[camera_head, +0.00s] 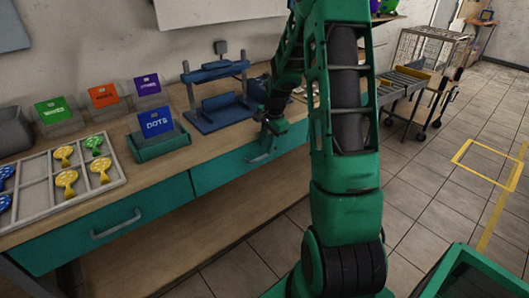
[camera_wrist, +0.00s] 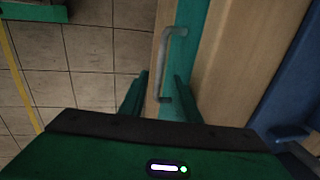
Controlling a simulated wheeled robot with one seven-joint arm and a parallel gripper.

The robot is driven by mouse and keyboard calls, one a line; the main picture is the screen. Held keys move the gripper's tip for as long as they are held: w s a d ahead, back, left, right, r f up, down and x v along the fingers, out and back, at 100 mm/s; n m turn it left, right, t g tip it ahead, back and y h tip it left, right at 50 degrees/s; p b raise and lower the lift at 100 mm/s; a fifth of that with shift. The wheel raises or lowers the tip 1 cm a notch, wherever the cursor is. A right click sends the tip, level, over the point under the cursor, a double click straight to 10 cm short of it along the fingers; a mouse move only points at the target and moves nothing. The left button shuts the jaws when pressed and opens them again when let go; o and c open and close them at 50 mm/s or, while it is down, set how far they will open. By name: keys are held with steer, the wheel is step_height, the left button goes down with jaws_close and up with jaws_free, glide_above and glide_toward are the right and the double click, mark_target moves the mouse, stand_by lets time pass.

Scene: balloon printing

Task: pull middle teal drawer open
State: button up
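The middle teal drawer (camera_head: 225,164) sits in the front of the wooden workbench and looks shut. Its grey bar handle (camera_head: 262,155) is just below my gripper (camera_head: 270,132) in the head view. In the wrist view the handle (camera_wrist: 165,60) runs along the teal drawer front (camera_wrist: 195,48). My gripper (camera_wrist: 162,80) is open there, one finger to each side of the handle's lower end in the picture. I cannot tell whether either finger touches the handle. My forearm hides part of the bench to the right.
Another teal drawer (camera_head: 90,236) with a handle is at the left. Tiled floor is free in front.

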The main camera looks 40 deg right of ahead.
mark_target(266, 155)
steer(key=shift+w+f, duration=0.2)
steer(key=shift+f, duration=0.75)
steer(key=shift+w+f, duration=0.15)
steer(key=shift+f, duration=0.75)
steer(key=shift+c, duration=0.3)
jaws_close()
